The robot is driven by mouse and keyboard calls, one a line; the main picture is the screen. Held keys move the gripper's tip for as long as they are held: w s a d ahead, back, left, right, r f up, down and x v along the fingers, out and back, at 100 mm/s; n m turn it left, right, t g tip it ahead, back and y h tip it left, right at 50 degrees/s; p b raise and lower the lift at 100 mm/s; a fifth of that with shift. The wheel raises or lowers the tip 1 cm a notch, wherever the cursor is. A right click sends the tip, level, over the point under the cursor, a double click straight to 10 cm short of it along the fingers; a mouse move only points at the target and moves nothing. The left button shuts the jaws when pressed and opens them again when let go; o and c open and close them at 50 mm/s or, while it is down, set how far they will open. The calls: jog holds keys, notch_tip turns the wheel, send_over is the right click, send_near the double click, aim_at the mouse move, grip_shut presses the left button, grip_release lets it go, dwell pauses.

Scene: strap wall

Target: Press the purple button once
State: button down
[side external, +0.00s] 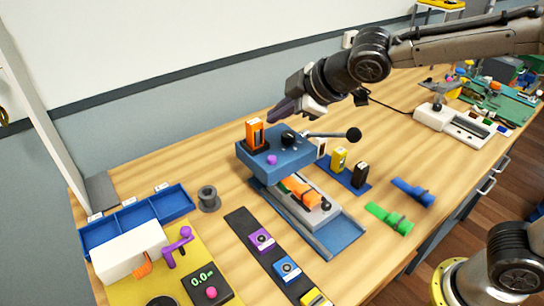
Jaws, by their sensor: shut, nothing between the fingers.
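A small purple button (271,160) sits on the blue box (300,150) in the middle of the table. It is in plain view with nothing over it. My gripper (276,114) is shut and empty. It is in the air behind and above the box, close to the orange block in the picture and apart from the button. The exact height of the fingertips is hard to tell from this one view.
On the box are an upright orange block (255,133), a black knob (288,138) and a lever with a black ball (353,134). A purple block (262,240) on a dark strip and a pink button (211,292) lie nearer. Bare table shows at front right.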

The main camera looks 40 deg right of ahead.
jog(key=shift+f, duration=3.6)
jog(key=shift+f, duration=0.2)
jog(key=shift+f, duration=0.25)
jog(key=shift+f, duration=0.6)
jog(key=shift+r, duration=1)
jog(key=shift+r, duration=0.1)
jog(key=shift+r, duration=2.4)
